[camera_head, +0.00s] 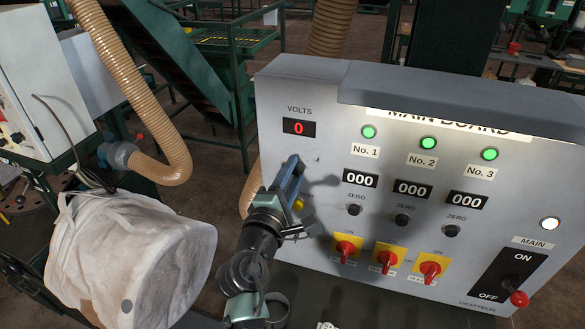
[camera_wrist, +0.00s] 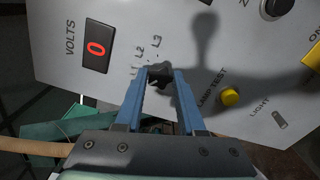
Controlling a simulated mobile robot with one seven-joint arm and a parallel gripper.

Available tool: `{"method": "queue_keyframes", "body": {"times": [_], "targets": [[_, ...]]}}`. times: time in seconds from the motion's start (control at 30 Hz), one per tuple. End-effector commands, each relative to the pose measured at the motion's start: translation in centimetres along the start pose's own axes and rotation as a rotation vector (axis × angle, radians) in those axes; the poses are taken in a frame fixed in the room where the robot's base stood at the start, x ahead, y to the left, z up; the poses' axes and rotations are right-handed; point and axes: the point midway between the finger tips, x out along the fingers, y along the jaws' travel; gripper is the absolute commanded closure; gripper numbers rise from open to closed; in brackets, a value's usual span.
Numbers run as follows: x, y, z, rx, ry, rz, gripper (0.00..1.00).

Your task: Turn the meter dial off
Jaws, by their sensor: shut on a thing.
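The meter dial (camera_wrist: 160,80) is a small black knob on the grey panel, beside the L1, L2 and L3 marks in the wrist view. My gripper (camera_wrist: 160,72) is shut on it, with one blue finger on each side. In the head view my gripper (camera_head: 292,165) reaches the panel below the VOLTS display (camera_head: 299,128) and hides the dial. The display reads a red 0, and it also shows in the wrist view (camera_wrist: 97,47). The dial's pointer direction is not clear.
A yellow lamp-test button (camera_wrist: 230,96) and a light switch (camera_wrist: 279,119) sit near the dial. Red rotary switches (camera_head: 346,250) and the main lever (camera_head: 518,298) are farther right. A white bulk bag (camera_head: 130,255) hangs left of my arm.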

Motion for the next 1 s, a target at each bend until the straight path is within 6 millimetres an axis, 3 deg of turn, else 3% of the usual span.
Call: {"method": "queue_keyframes", "body": {"times": [0.33,0.87,0.9,1.0], "targets": [[-0.02,0.06,-0.03,-0.132,0.001,0.001,1.00],[-0.02,-0.01,-0.05,-0.155,0.001,0.001,1.00],[-0.02,-0.01,-0.05,-0.154,0.001,0.001,0.56],[-0.02,-0.02,-0.04,-0.154,0.001,0.000,0.38]]}}
